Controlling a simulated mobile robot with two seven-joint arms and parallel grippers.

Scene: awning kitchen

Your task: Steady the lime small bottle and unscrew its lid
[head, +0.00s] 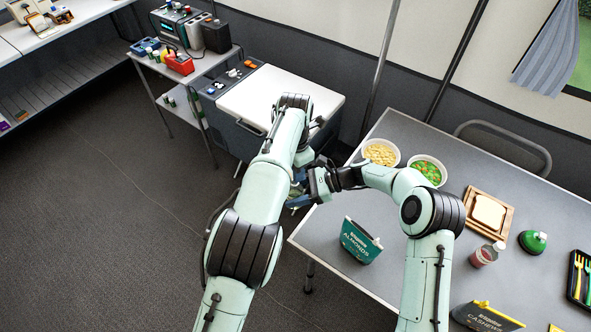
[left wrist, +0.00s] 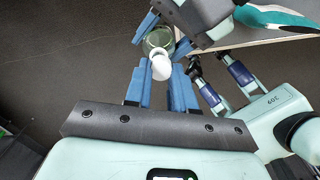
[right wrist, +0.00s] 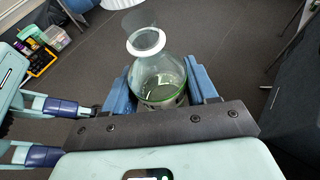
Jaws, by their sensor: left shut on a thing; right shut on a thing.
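The small bottle (right wrist: 160,78) is see-through greenish glass with a green band low on its body and a white ring around its neck. My right gripper (right wrist: 163,88) is shut on its body, one blue finger on each side. In the left wrist view the bottle (left wrist: 158,40) sits beyond its white lid (left wrist: 162,66). My left gripper (left wrist: 163,84) is shut on the lid. In the head view my arms mostly hide the bottle; the grippers meet off the table's left edge, over the floor.
The grey table (head: 400,290) is at the right, with an almonds packet (head: 360,241), bowls of pasta (head: 381,152) and green food (head: 428,169), bread on a board (head: 489,213) and a pink bottle (head: 487,254). A white-topped cabinet (head: 255,98) stands behind my arms. The floor at left is clear.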

